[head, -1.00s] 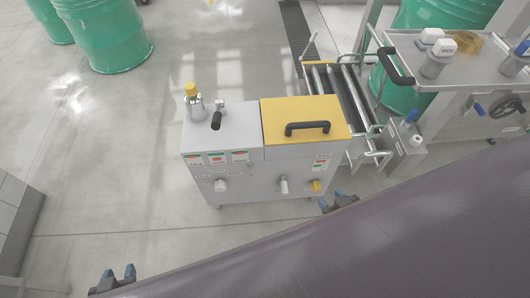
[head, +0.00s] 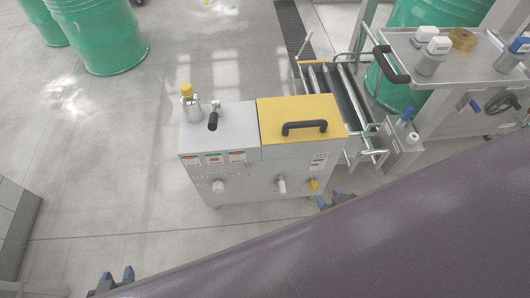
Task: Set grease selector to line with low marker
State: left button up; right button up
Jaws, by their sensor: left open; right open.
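A grey machine cabinet (head: 250,180) with a yellow lid (head: 297,116) stands in the middle of the head view. Its front carries a pale round knob (head: 218,186) at left, a pale lever-like handle (head: 281,185) in the middle and a yellow knob (head: 313,185) at right. Small labels sit above them; their text, and which control is the grease selector, I cannot tell. My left gripper (head: 115,278) is open and empty at the bottom left, apart from the cabinet. My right gripper (head: 335,199) is open, just in front of the yellow knob, partly hidden by a purple-grey surface.
Green drums (head: 96,38) stand at the back left. A roller conveyor (head: 345,92) lies right of the cabinet. A metal table (head: 455,65) with bottles stands at the right. The floor left of the cabinet is clear.

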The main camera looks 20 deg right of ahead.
aim_at(218, 187)
jog(key=k+l+u, duration=0.1)
jog(key=u, duration=0.2)
jog(key=k+u, duration=0.2)
jog(key=u, duration=0.15)
